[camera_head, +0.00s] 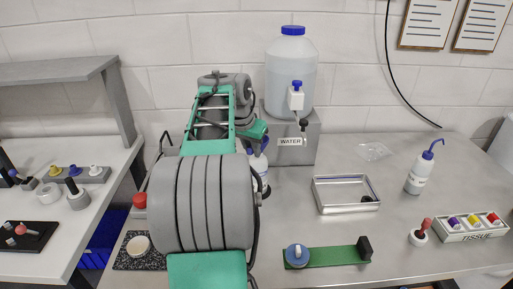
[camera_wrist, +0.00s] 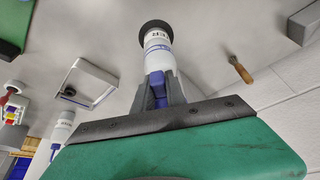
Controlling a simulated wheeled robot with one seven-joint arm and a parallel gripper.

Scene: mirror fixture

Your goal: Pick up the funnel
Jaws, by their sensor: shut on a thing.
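My gripper (camera_wrist: 160,92) is shut on a white bottle (camera_wrist: 158,50) with a blue part between the fingers, a label and a dark round end, in the wrist view. In the head view a white bottle with blue at its top (camera_head: 257,162) shows partly behind my arm, by the water container's stand; the fingertips are hidden there. I cannot tell whether the bottle touches the table. I cannot make out a funnel with certainty in either view.
A metal tray (camera_head: 346,194) with a small dark thing in it lies right of the arm. Behind stands a large water container (camera_head: 290,75).

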